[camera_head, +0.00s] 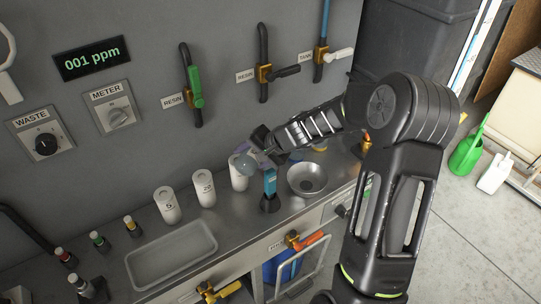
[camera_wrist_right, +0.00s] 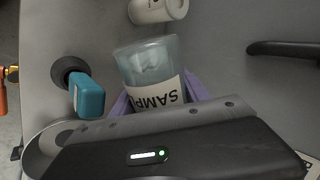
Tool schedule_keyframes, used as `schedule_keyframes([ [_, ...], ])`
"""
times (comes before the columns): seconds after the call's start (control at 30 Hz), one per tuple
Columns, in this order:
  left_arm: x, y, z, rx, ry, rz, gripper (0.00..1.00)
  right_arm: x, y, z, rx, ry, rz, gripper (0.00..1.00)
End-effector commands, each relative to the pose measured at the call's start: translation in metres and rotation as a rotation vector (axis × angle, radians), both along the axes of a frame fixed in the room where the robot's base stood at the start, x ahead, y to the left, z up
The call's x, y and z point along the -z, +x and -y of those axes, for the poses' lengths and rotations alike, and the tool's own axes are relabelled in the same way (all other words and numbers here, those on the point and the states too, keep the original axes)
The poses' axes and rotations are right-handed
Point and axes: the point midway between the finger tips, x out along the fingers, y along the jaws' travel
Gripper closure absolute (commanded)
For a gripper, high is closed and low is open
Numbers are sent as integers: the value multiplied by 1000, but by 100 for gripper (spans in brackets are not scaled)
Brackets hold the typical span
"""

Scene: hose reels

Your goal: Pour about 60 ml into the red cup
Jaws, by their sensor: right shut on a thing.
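My right gripper (camera_head: 258,149) reaches over the counter from the right. In the right wrist view its purple fingers (camera_wrist_right: 188,88) are shut on a translucent container labelled SAMPLE (camera_wrist_right: 146,62), which is empty-looking, though its contents are hard to tell. In the head view the container (camera_head: 246,164) is small and partly hidden, held near a white canister and a blue-topped device. I cannot make out a red cup in either view. My left gripper is not in view.
The blue device (camera_head: 270,182) stands on a black base beside a metal bowl (camera_head: 307,169). White canisters (camera_head: 167,205), a grey tray (camera_head: 134,267) and small capped bottles (camera_head: 98,240) are to the left. Resin valves (camera_head: 195,88) hang on the wall; its display (camera_head: 92,58) reads 001 ppm.

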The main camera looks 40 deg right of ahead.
Motion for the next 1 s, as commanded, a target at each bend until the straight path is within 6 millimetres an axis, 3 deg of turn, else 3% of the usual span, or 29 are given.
schedule_keyframes([
  [0.87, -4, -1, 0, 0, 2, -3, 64, 1, 0, 0, -1, 37, -20, 96],
  [0.93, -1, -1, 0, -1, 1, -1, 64, 2, 0, -1, -1, 27, -15, 96],
  [1.0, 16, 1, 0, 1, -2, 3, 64, 8, -2, -2, -4, -40, 20, 96],
])
